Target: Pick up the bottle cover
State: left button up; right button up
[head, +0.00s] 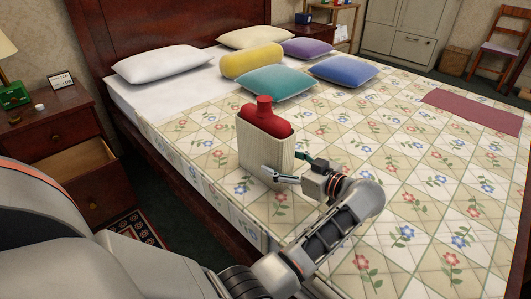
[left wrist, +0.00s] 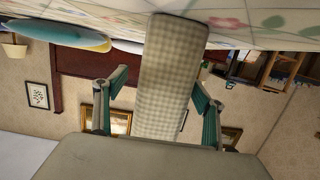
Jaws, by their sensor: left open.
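The bottle cover (head: 257,155) is a cream fabric sleeve standing upright on the bed, with a red bottle (head: 265,116) showing from its top. In the left wrist view its narrow checked side (left wrist: 168,75) lies between my fingers. My left gripper (head: 284,166) is open at the cover's right edge, one finger in front of it and the other behind. It also shows in the left wrist view (left wrist: 160,82), with visible gaps between both fingers and the cover. My right gripper is not in view.
The cover stands on a flowered quilt (head: 400,165). Pillows, including a teal one (head: 275,83) and a blue one (head: 343,70), lie behind it. A nightstand (head: 50,135) with an open drawer stands at the left. The quilt to the right is mostly clear, with a mauve cloth (head: 472,111).

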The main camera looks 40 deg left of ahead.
pick_arm(q)
jog(key=x, duration=0.3)
jog(key=b+x, duration=0.1)
jog(key=shift+s+a, duration=0.3)
jog(key=shift+s, duration=0.1)
jog(key=shift+w+a+r, duration=0.1)
jog(key=shift+a+r, duration=0.1)
jog(key=shift+a, duration=0.15)
jog(key=c, duration=1.1)
jog(key=shift+o, duration=0.2)
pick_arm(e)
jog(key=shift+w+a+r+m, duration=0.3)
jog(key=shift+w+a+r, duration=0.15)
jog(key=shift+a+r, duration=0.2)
